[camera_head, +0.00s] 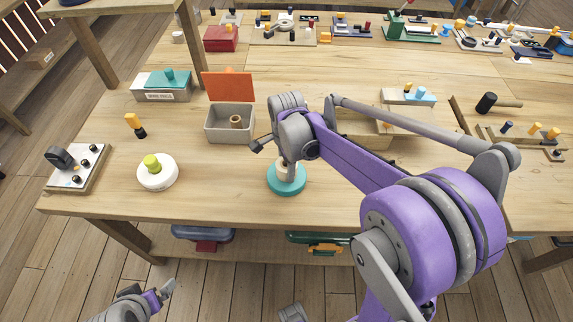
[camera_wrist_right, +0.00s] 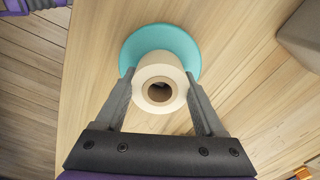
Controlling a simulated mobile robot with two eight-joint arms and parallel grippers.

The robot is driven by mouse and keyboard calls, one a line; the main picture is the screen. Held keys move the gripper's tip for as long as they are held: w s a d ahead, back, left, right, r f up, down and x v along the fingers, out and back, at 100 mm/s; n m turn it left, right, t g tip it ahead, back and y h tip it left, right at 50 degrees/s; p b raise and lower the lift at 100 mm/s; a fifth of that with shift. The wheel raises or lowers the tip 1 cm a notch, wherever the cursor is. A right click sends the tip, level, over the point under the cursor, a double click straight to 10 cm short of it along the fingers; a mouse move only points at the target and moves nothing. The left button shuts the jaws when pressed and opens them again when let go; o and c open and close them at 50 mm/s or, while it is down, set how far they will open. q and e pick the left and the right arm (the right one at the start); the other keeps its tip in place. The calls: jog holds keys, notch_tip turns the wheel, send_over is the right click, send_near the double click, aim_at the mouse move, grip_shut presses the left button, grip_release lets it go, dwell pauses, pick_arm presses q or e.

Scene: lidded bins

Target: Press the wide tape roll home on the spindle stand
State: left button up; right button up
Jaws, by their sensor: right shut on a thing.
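The wide tape roll (camera_wrist_right: 160,82) is cream with a brown core and a dark hole, seen end-on in the right wrist view. My right gripper (camera_wrist_right: 160,98) is shut on it, one finger on each side. The spindle stand's round teal base (camera_wrist_right: 165,42) is behind the roll. In the head view the roll (camera_head: 285,170) is over the teal base (camera_head: 289,187), partly hidden by my right arm. I cannot tell whether it touches the base, and no spindle shows. My left gripper (camera_head: 163,292) is low at the left, off the table; its opening is unclear.
A grey bin (camera_head: 229,136) with a raised orange lid (camera_head: 228,86) holds a brown ring (camera_head: 236,121). A beige bin (camera_head: 363,129) is behind my right arm. The table front is clear around the stand.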

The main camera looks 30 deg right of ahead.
jog(key=shift+f, duration=0.3)
jog(key=o, duration=1.4)
jog(key=shift+r, duration=0.15)
notch_tip(320, 180, up, 11)
jog(key=shift+f+p, duration=0.2)
jog(key=shift+p, duration=0.1)
jog(key=s+a+f+n+t, duration=0.2)
jog(key=s+a+f+n, duration=0.1)
jog(key=s+n, duration=0.4)
jog(key=s+a+f+n+t, duration=0.3)
jog(key=s+n, duration=0.5)
jog(key=n, duration=0.4)
jog(key=shift+s+a+f+n+p, duration=0.25)
jog(key=shift+a+f+n+p, duration=0.1)
jog(key=shift+a+p, duration=0.1)
